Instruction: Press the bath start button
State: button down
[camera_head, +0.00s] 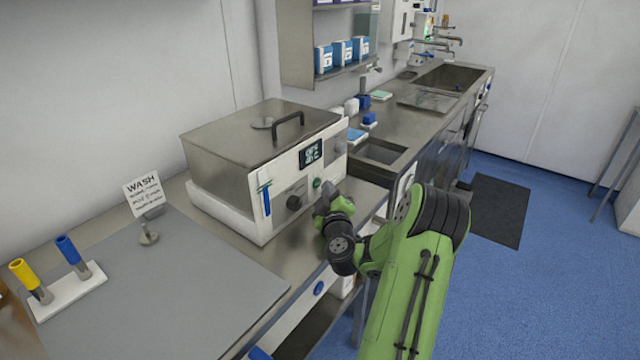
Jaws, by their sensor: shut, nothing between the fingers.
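The bath (262,145) is a steel-lidded box with a white front, standing on the steel counter. Its front panel carries a lit display (310,153), a dark knob (294,202) and a small green button (317,183) between the knob and the panel's right part. A grey dial (340,146) sits further right. My gripper (322,205) is shut and empty, close in front of the panel just below the green button. I cannot tell whether it touches the panel. My green arm reaches in from the lower right.
A blue-handled tool (266,197) hangs on the bath's left front. A WASH sign (145,194), a grey mat (170,290) and a white rack (70,292) with blue and yellow handles lie left. A sink counter (410,115) runs behind right.

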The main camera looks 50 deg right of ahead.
jog(key=shift+w+a+r+t+b, duration=0.35)
jog(key=shift+w+a+b, duration=0.1)
jog(key=shift+b, duration=0.1)
dwell(0.5)
jog(key=shift+s+d+f+b, duration=0.2)
jog(key=shift+s+b, duration=0.25)
jog(key=shift+b, duration=0.35)
jog(key=shift+s+a+f+b, duration=0.1)
jog(key=shift+s+a+b, duration=0.05)
jog(key=shift+s+b, duration=0.3)
jog(key=s+b, duration=0.2)
jog(key=shift+s+d+f, duration=0.1)
jog(key=shift+s+d, duration=0.15)
jog(key=shift+s, duration=0.3)
